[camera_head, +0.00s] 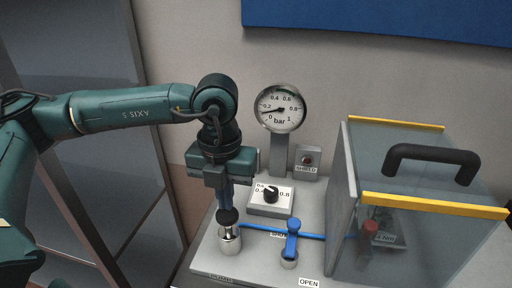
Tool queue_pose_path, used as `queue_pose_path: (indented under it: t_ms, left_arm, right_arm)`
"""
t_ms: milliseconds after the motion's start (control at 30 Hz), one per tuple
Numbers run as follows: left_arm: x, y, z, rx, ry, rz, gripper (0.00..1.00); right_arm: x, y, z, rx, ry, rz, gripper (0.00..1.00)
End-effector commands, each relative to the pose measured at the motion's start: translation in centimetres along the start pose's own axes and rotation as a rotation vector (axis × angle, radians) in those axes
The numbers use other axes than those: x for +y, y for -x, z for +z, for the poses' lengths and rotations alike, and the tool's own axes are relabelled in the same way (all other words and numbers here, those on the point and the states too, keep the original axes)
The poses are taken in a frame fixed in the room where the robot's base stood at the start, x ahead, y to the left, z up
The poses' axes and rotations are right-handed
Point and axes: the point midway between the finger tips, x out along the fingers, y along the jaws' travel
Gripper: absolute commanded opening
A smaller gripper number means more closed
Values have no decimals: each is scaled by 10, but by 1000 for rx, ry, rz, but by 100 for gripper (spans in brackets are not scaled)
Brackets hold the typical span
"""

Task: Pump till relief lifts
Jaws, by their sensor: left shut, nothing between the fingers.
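My left gripper (227,201) points down, shut and empty, right over the black knob (228,216) of a metal pump cylinder (230,240). I cannot tell whether the fingertips touch the knob. The round gauge (282,108), marked in bar, stands behind; its needle points left, near the low end of the scale. A red-capped fitting (369,227), which may be the relief valve, shows dimly behind the clear shield (420,190); I cannot tell whether it is lifted. A blue valve handle (292,240) sits on the blue line. My right gripper is out of view.
A black dial knob (271,194) on a white plate stands behind the blue line. A small box labelled SHIELD (307,161) is beside the gauge post. The shield has yellow edges and a black handle (432,160). An OPEN label (309,283) lies at the front.

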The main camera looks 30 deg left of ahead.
Motion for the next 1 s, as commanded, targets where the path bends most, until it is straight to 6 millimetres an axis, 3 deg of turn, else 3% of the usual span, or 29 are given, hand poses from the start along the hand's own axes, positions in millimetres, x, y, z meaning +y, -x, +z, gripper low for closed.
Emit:
queue_pose_path:
  t_ms: [533, 1000]
  left_arm:
    - [0, -4, 0, 0, 0, 0, 0]
    - [0, -46, 0, 2, 0, 0, 0]
  right_arm:
    - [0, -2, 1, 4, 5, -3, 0]
    - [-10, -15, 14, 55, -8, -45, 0]
